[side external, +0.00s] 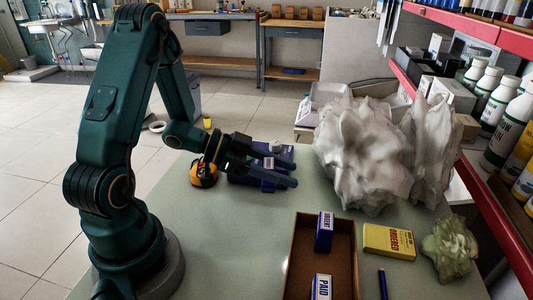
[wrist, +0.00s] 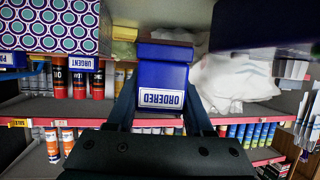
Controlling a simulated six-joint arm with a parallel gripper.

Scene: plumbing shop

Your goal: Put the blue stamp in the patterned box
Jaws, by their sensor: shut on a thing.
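The blue stamp (wrist: 162,75) with a white "ORDERED" label is between the fingers of my gripper (wrist: 160,108) in the wrist view, its lettering upside down. My gripper is shut on it. In the side view my gripper (side external: 285,172) points right, low near the table's back edge; the stamp is hard to separate from the blue shapes there. The patterned box (side external: 285,291) stands at the front, open, with a brown inside. Its dotted outer wall shows at the upper left of the wrist view (wrist: 50,25). An "URGENT" stamp (side external: 324,232) and a "PAID" stamp (side external: 322,288) are in it.
An orange-black tape measure (side external: 204,175) sits left of my gripper. Bottle shelves line the right.

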